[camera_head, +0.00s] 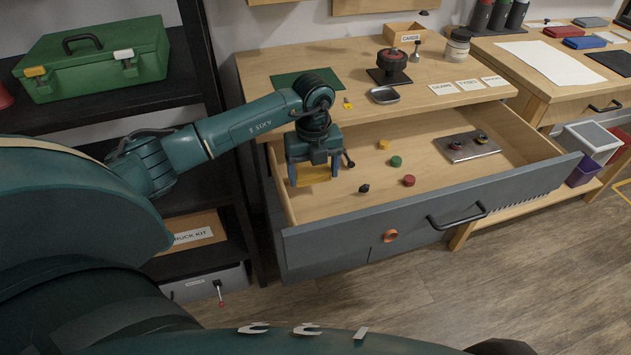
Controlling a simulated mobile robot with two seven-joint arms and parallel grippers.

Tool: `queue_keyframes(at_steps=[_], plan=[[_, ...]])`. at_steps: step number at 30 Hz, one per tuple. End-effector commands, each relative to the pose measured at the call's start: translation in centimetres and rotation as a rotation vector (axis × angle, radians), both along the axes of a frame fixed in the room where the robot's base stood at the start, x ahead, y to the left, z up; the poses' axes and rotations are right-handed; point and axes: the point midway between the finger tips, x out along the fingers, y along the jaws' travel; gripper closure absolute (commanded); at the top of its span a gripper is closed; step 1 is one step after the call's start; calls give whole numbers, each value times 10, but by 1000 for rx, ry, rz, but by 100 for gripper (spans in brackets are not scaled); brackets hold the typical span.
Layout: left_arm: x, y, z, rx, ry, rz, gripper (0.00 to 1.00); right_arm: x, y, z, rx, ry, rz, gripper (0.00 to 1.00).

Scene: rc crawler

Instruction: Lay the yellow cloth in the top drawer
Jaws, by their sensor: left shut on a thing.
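The yellow cloth (313,173) shows as a small flat yellow patch between the fingers of my left gripper (313,179). My left gripper points down inside the left part of the open top drawer (345,233) and is shut on the cloth. I cannot tell whether the cloth touches the drawer floor. The drawer is pulled out, with a dark grey front, a black handle and a pale wood inside. My right gripper is not in view.
In the drawer are a yellow knob (383,144), a green knob (396,161), a red knob (409,180), a black knob (364,188) and a metal plate (465,146) with knobs. A black shelf stands left.

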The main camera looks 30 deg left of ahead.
Motion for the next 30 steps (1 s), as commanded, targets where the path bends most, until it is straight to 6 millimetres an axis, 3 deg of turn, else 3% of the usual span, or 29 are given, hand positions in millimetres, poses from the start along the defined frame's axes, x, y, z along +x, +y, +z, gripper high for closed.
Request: queue_keyframes(at_steps=[6,18,19,21,30], plan=[[-1,0,-36,0,4,-1,46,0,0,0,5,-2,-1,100],[0,0,-43,1,1,-2,46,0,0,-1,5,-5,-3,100],[0,0,-42,1,1,-2,22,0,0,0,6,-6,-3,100],[0,0,-41,1,1,-2,16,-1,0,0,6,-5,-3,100],[0,0,-38,1,1,-2,15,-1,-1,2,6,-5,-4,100]])
